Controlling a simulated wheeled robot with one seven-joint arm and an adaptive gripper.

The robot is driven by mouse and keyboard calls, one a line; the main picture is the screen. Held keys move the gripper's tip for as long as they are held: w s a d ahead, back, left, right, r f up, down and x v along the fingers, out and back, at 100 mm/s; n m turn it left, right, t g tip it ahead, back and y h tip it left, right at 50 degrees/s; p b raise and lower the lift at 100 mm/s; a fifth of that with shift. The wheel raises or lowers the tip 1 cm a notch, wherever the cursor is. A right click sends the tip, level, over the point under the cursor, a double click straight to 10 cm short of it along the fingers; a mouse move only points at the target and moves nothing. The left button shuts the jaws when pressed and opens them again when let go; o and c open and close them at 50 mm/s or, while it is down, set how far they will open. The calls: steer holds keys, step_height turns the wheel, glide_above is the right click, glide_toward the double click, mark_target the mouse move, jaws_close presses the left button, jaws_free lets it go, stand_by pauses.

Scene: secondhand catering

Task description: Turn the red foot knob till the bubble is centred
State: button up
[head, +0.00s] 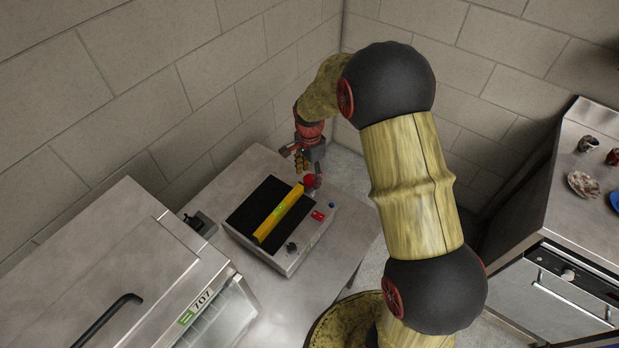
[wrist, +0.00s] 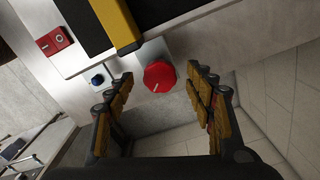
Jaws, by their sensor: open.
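The red foot knob (wrist: 159,76) has a white pointer line and sits at the corner of a grey machine (head: 292,264). My gripper (wrist: 161,84) is open, with one finger on each side of the knob and a visible gap to each. In the head view my gripper (head: 303,166) is above the machine's far corner, and its fingers partly hide the knob. A yellow spirit level (head: 268,229) lies across the machine's black top and also shows in the wrist view (wrist: 117,21). Its green vial (head: 279,210) is visible, but the bubble is too small to make out.
The machine has a red switch (head: 318,215), a blue button (head: 331,205) and a dark dial (head: 291,247). It stands on a metal table (head: 230,184) near a block wall. A steel appliance (head: 125,265) is at left; a counter (head: 600,150) with dishes is at right.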

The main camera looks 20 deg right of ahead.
steer(key=shift+f, duration=0.65)
steer(key=c, duration=0.3)
steer(key=c, duration=0.8)
steer(key=shift+c, duration=0.3)
steer(key=shift+n, duration=0.4)
